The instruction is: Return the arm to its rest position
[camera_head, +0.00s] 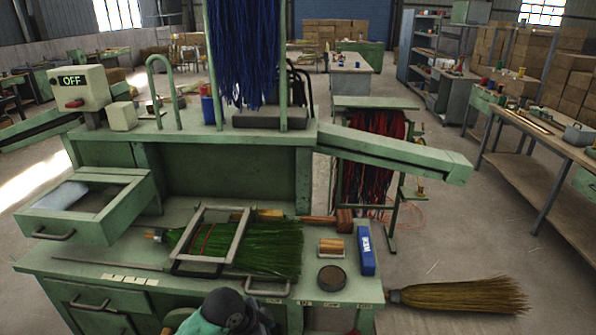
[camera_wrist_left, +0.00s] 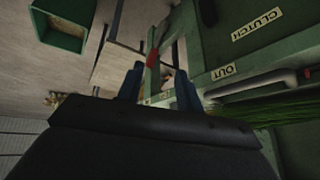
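My left gripper (camera_wrist_left: 158,90) shows in the left wrist view with its two dark blue fingers apart and nothing seen between them. It is near the front of the green bench (camera_wrist_left: 245,75), close to the labels reading CLUTCH and OUT. In the head view a teal and black part of my arm (camera_head: 228,312) shows at the bottom, in front of the bench (camera_head: 180,292); no gripper fingers show there. My right gripper is in neither view.
A green-bristled broom (camera_head: 268,250) lies on the bench under a metal frame (camera_head: 238,238). A blue box (camera_head: 366,250), a dark round disc (camera_head: 332,278) and a wooden block (camera_head: 331,246) lie to its right. A straw broom (camera_head: 465,296) extends right of the bench. A drawer (camera_head: 125,215) stands open.

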